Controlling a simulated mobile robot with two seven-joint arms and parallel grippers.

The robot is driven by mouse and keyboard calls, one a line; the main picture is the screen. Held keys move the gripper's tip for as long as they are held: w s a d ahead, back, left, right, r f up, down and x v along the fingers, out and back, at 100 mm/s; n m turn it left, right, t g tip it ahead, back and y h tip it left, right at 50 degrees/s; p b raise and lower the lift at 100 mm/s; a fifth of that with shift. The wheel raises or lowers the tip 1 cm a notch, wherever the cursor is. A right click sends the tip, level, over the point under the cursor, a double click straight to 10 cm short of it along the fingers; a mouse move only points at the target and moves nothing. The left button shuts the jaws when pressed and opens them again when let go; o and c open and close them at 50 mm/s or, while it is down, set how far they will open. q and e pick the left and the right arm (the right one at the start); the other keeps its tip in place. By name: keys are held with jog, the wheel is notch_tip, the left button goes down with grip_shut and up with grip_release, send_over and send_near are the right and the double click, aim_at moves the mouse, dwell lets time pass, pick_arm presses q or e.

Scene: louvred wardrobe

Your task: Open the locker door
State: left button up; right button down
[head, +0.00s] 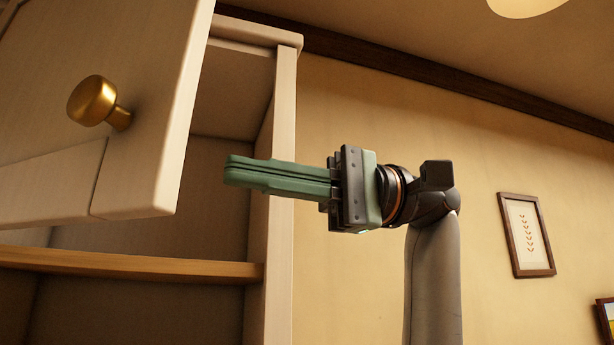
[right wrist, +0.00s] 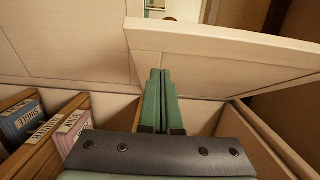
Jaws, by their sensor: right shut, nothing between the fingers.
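The locker door (head: 150,120) is cream with a round brass knob (head: 93,101). It stands swung partly open at the upper left of the head view, and the inside of the locker shows behind it. My right gripper (head: 228,171) is shut and empty. Its green fingers point left across the locker's right side post, with the tips just right of the door's free edge. In the right wrist view the fingers (right wrist: 161,75) reach towards the door (right wrist: 225,58). I cannot tell whether they touch it. My left gripper is not in view.
A wooden shelf (head: 130,265) crosses the locker below the door. The locker's right side post (head: 282,150) stands close behind my fingers. Labelled boxes (right wrist: 68,130) stand at the left of the right wrist view. A framed picture (head: 526,235) hangs on the wall.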

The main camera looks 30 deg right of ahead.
jog(key=a, duration=0.1)
jog(key=s+a, duration=0.1)
jog(key=a, duration=0.1)
jog(key=s+a, duration=0.1)
jog(key=shift+a, duration=0.2)
jog(key=shift+s+a, duration=0.1)
jog(key=shift+s, duration=0.05)
jog(key=s+a+m+t, duration=0.1)
jog(key=s+a, duration=0.2)
jog(key=a, duration=0.5)
jog(key=s+a+m+t+h+b, duration=0.1)
jog(key=s+a, duration=0.3)
jog(key=a, duration=0.5)
jog(key=s+a+m+t+b, duration=0.1)
jog(key=s+a, duration=0.3)
jog(key=a, duration=0.4)
jog(key=shift+a+t, duration=0.35)
jog(key=shift+t, duration=0.55)
jog(key=shift+w+d, duration=0.1)
